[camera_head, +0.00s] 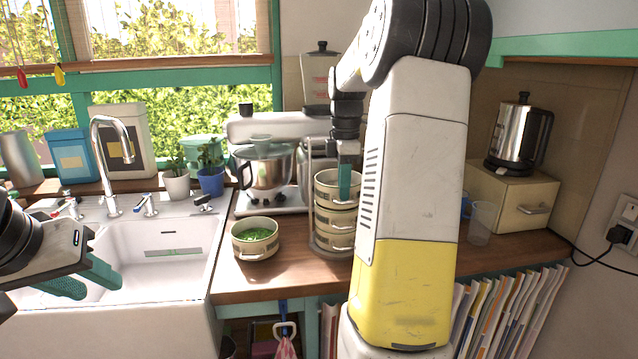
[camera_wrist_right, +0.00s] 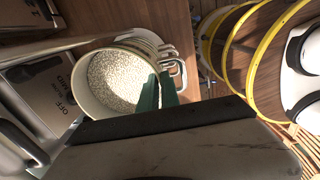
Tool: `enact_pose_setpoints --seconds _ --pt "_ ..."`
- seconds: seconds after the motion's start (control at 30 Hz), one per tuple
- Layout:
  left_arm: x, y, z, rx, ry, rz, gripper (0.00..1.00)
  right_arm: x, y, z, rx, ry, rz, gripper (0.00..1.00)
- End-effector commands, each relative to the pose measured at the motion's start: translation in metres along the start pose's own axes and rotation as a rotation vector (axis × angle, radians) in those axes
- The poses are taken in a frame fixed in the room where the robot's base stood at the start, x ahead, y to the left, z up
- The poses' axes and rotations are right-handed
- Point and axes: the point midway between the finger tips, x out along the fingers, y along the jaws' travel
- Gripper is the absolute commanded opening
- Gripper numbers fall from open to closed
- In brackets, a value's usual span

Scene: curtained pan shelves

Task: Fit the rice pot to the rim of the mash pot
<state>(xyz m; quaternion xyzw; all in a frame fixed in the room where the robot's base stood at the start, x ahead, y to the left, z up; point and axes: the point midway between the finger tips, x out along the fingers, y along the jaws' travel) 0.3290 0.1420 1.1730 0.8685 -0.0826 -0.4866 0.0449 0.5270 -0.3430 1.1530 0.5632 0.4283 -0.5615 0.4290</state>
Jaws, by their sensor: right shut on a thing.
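The rice pot (camera_wrist_right: 112,80) is a cream pot full of pale grains. In the head view it is the top pot (camera_head: 326,190) of a stack in a metal carrier. My right gripper (camera_wrist_right: 160,88) is shut on its rim, on the side nearest the wrist camera. Below it are more cream pots (camera_head: 335,220) with small handles; their contents are hidden, so I cannot tell which is the mash pot or whether the rice pot is fully seated. My left gripper (camera_head: 88,282) is open and empty over the sink's front left.
A cream pot with green contents (camera_head: 255,250) stands alone on the wooden counter, left of the stack. A stand mixer (camera_head: 265,165) is behind. A clear cup (camera_head: 481,224) and a kettle (camera_head: 518,135) on a box are at the right. The sink (camera_head: 165,235) is at the left.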

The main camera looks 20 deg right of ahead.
Motion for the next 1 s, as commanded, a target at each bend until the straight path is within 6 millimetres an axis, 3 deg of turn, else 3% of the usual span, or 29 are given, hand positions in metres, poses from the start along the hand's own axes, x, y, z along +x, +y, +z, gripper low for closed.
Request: enact_pose_setpoints --seconds 1.0 --pt "0.0 0.0 0.0 0.0 0.0 0.0 0.36 0.0076 0.0003 0.0001 0.0 0.0 0.002 0.0"
